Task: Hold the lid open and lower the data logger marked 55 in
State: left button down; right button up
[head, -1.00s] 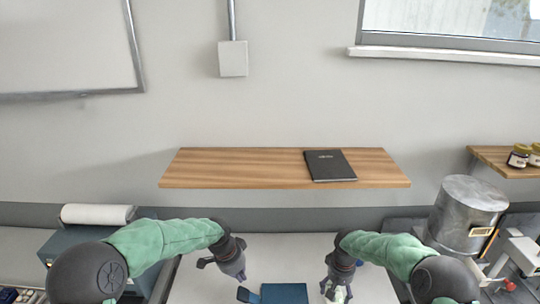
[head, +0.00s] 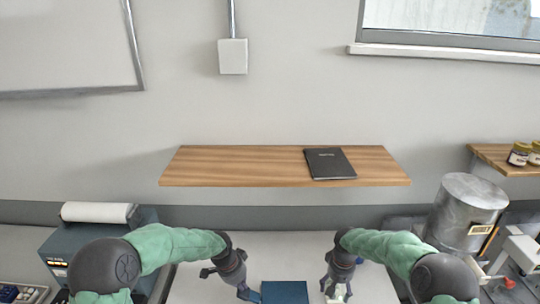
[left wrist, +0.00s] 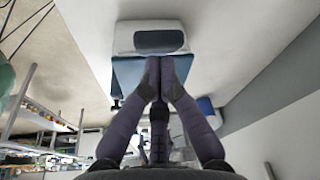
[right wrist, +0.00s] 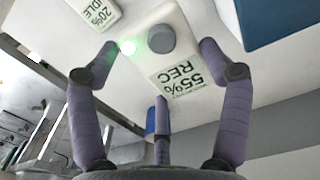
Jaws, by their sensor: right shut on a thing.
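The data logger (right wrist: 182,70) in the right wrist view is a white block with a grey knob, a green light and a label reading 55% REC. My right gripper (right wrist: 162,46) has its fingers on either side of it; in the head view this gripper (head: 337,292) holds the pale logger right of a blue box (head: 285,291). The box also shows in the right wrist view (right wrist: 272,20). My left gripper (head: 252,295) is left of the box. In the left wrist view its fingertips (left wrist: 160,66) are together against a blue surface (left wrist: 128,74); I cannot tell whether this is the lid.
A second white logger (right wrist: 95,10) reads 20% IDLE in the right wrist view. A wooden shelf (head: 240,167) with a black notebook (head: 330,163) is on the wall. A metal canister (head: 468,212) stands at the right, and a machine with a white roll (head: 98,212) at the left.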

pick_arm(q)
jog(key=shift+x, duration=0.8)
jog(key=shift+s+a+f, duration=0.1)
jog(key=shift+a+f, duration=0.7)
jog(key=shift+f, duration=0.05)
jog(key=shift+s+a+x, duration=0.15)
jog(key=shift+x, duration=1.1)
jog(key=shift+s+a+x, duration=0.15)
jog(key=shift+x, duration=1.1)
jog(key=shift+s+a+x, duration=0.15)
jog(key=shift+x, duration=1.1)
jog(key=shift+s+f, duration=0.1)
jog(key=shift+f, duration=0.1)
pick_arm(e)
jog(key=shift+a, duration=6.25)
